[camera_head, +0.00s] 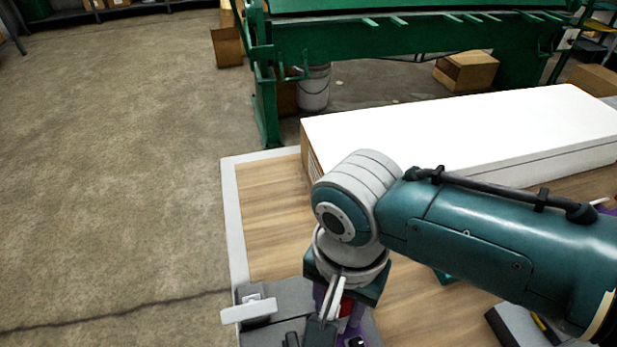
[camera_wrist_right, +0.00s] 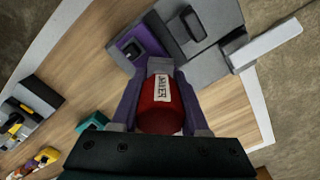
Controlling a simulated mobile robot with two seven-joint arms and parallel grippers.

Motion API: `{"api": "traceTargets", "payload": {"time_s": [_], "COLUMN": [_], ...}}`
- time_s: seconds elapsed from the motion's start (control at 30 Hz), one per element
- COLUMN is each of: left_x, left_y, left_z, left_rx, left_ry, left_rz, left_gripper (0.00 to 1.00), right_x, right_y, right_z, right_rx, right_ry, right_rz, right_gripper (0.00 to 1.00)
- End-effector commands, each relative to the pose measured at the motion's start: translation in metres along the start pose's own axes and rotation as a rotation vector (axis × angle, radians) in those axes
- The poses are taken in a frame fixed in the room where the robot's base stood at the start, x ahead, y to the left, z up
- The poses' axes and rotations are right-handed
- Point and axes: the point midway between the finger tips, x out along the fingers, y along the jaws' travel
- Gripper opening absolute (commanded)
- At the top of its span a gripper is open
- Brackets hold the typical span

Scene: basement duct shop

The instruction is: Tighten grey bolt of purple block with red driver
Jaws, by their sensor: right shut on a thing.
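My right gripper (camera_head: 332,312) points down at the front of the wooden table and is shut on the red driver (camera_wrist_right: 162,103). The driver's red handle with a white label sits between the fingers in the right wrist view, and a bit of red shows in the head view (camera_head: 346,307). A purple block (camera_wrist_right: 128,46) with a dark square opening lies just beyond the driver, in a grey fixture. The driver's tip and the grey bolt are hidden, so I cannot tell whether they touch. My left gripper is not in view.
The grey fixture (camera_wrist_right: 207,66) has a pale bar handle (camera_head: 249,309) at the table's left edge. A long white box (camera_head: 470,130) fills the back of the table (camera_head: 268,215). Other small tools and parts (camera_wrist_right: 30,105) lie at the left of the wrist view. Bare floor is left.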

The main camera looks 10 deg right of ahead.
Motion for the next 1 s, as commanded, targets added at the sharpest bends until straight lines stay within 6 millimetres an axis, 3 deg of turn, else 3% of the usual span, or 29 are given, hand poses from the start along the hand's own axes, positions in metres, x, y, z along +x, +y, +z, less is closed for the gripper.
{"api": "traceTargets", "payload": {"time_s": [0.3,0.67,1.0], "left_x": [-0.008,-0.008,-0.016], "left_y": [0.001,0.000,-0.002], "left_z": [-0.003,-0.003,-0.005], "left_rx": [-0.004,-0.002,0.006], "left_ry": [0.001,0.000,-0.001], "left_rz": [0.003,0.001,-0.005], "left_gripper": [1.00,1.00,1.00], "right_x": [-0.001,-0.001,-0.001], "right_y": [-0.001,-0.001,-0.001], "right_z": [0.001,0.001,0.001], "right_rx": [0.174,0.191,0.445], "right_ry": [-0.003,-0.003,-0.004], "right_rz": [-0.002,-0.002,-0.002], "right_gripper": [0.00,0.00,0.00]}}
